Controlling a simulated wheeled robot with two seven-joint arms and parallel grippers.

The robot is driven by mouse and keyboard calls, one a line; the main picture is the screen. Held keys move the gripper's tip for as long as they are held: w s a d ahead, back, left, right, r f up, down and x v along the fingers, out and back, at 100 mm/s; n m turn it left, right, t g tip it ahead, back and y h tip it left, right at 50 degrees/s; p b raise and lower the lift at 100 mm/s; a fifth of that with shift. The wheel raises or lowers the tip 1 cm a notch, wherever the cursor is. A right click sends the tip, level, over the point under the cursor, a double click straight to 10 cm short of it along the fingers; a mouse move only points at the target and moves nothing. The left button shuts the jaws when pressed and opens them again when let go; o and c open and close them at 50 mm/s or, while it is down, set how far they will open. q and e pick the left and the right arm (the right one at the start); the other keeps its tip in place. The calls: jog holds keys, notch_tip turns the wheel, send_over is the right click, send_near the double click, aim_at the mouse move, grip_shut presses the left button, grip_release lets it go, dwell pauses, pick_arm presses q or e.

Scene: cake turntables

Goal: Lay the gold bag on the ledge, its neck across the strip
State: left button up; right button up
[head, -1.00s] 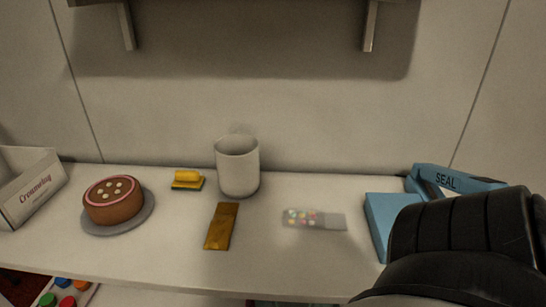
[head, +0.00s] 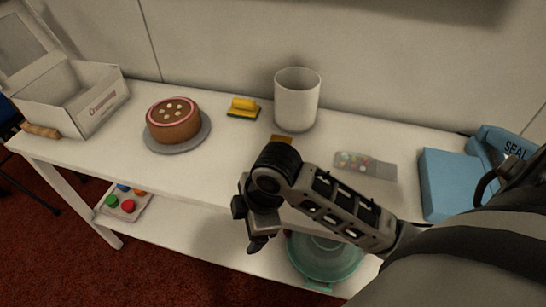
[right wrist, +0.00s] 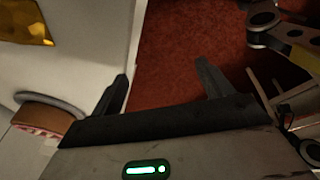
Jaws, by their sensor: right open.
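The gold bag (head: 282,139) lies on the white table, mostly hidden behind my right arm in the head view. Part of it shows at the upper left of the right wrist view (right wrist: 24,22). My right gripper (head: 248,227) is open and empty, in front of the table's front edge and apart from the bag. Its two spread fingers show in the right wrist view (right wrist: 162,76) with red floor between them. The blue sealer (head: 503,143), marked SEAL, stands at the right with a blue block-like ledge (head: 446,183) beside it. I cannot make out the strip. My left gripper is out of view.
A white cup (head: 297,100) stands behind the bag. A clear bag of sweets (head: 365,164) lies right of it. A cake (head: 173,121) on a turntable, a yellow clip-like item (head: 243,107) and an open box (head: 75,95) are left.

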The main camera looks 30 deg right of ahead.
jog(key=w+d+r+n+g+h, duration=0.2)
jog(key=w+d+r+n, duration=1)
jog(key=w+d+r, duration=0.15)
jog(key=f, duration=1)
jog(key=shift+s+d, duration=0.25)
jog(key=shift+s, duration=0.15)
jog(key=shift+a+f, duration=0.15)
jog(key=shift+f, duration=1.2)
jog(key=shift+a+f, duration=0.1)
jog(key=shift+f, duration=1.25)
jog(key=shift+c, duration=0.2)
jog(key=c, duration=1.1)
jog(key=shift+r, duration=0.1)
